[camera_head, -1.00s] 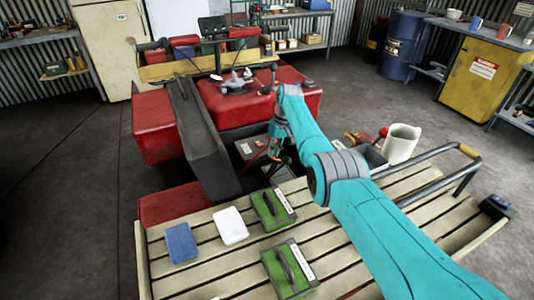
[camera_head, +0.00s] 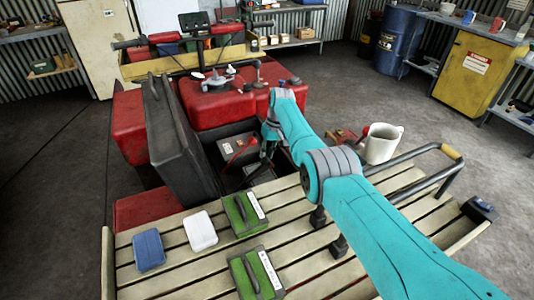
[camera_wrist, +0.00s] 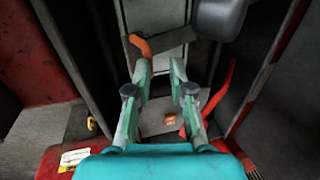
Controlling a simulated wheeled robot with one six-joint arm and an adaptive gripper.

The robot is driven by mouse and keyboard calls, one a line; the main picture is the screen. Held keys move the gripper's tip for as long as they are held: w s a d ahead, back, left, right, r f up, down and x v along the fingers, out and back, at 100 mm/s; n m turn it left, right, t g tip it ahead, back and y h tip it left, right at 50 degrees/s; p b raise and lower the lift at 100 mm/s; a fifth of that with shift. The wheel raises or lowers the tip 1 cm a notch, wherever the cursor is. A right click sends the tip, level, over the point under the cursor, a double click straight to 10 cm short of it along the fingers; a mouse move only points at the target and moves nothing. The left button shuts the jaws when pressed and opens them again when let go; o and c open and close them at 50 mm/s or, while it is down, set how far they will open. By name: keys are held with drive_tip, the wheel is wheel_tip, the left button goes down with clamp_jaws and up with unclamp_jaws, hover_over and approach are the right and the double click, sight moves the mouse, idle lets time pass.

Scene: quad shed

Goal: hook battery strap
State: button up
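In the wrist view, a dark strap (camera_wrist: 172,39) with an orange end tab (camera_wrist: 140,45) lies across the top of the bay, beyond my fingertips. My gripper (camera_wrist: 162,68) points down into the bay with its two fingers apart and nothing visibly held between them. The orange tab is just past the left fingertip; I cannot tell whether they touch. Below is a grey battery-like box (camera_wrist: 158,122) with a small orange label, partly hidden by the fingers. In the head view, my gripper (camera_head: 267,152) is beside the dark battery (camera_head: 238,150), under the raised seat (camera_head: 178,135).
Red parts (camera_wrist: 230,85) stand right of the fingers in the wrist view. The slatted rack (camera_head: 185,275) carries two green cases (camera_head: 243,212), a white box (camera_head: 200,231) and a blue box (camera_head: 148,250). A white jug (camera_head: 382,143) stands right of my arm.

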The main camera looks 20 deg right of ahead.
drive_tip(key=v, duration=1.2)
